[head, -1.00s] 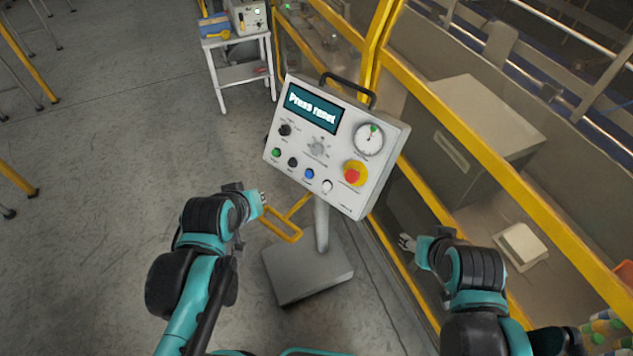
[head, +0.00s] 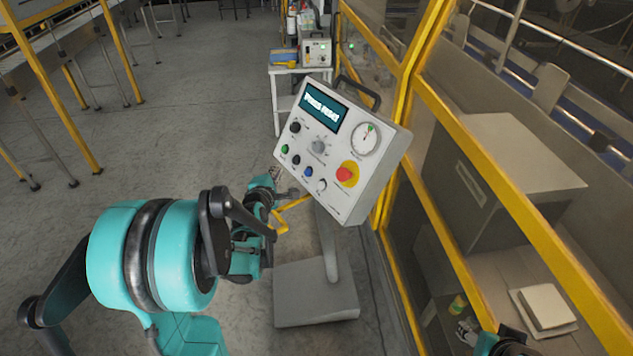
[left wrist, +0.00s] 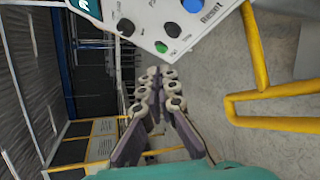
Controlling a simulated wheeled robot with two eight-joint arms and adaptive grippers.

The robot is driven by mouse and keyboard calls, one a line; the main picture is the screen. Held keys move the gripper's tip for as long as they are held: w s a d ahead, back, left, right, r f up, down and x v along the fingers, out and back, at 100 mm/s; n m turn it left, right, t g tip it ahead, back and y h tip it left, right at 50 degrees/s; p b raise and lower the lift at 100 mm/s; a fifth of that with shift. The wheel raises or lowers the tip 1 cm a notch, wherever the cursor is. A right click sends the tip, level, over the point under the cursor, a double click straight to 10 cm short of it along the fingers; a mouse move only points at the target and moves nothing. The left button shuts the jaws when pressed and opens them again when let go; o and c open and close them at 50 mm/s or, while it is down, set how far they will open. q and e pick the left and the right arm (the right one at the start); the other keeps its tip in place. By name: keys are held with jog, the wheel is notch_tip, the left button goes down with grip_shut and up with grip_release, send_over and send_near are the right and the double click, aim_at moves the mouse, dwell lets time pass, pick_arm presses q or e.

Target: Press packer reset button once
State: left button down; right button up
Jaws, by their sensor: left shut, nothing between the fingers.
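The control panel (head: 375,175) is a white slanted box on a stand, and its screen (head: 324,106) seems to read "Press reset". Along its lower row are a green button (head: 285,149), a black knob (head: 297,160), a blue button (head: 308,172) and a white button (head: 321,185). In the left wrist view, the label beside the blue button (left wrist: 194,5) looks like "Reset". My left gripper (head: 276,172) is shut and empty, just off the panel's lower left edge; its fingers (left wrist: 160,85) also show in the wrist view. My right gripper (head: 466,332) is low at right, its jaws unclear.
A red emergency stop (head: 346,174) on a yellow base and a round gauge (head: 366,138) sit on the same panel. A yellow bracket (head: 282,221) juts from the stand below. A yellow-framed guard (head: 470,150) stands close at right. Floor at left is open.

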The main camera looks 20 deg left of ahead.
aim_at(307, 172)
dwell(0.3)
pick_arm(q)
jog(key=shift+w+d+f+b, duration=0.65)
jog(key=shift+w+f, duration=0.1)
jog(key=shift+w, duration=0.35)
jog(key=shift+w+d+f+b, duration=0.5)
jog(key=shift+w+d+f, duration=0.2)
jog(key=shift+w, duration=0.4)
jog(key=shift+w+d+f+b, duration=0.6)
jog(key=shift+w+f, duration=0.15)
jog(key=shift+w, duration=0.35)
jog(key=shift+w+d+f+b, duration=0.2)
jog(key=shift+w+f+b, duration=0.05)
jog(key=shift+w+b, duration=0.1)
jog(key=shift+w+d+f, duration=0.15)
jog(key=shift+w, duration=0.1)
jog(key=shift+s, duration=0.1)
jog(key=shift+s+a+r, duration=0.35)
jog(key=shift+s+r, duration=0.05)
jog(key=shift+s, duration=0.15)
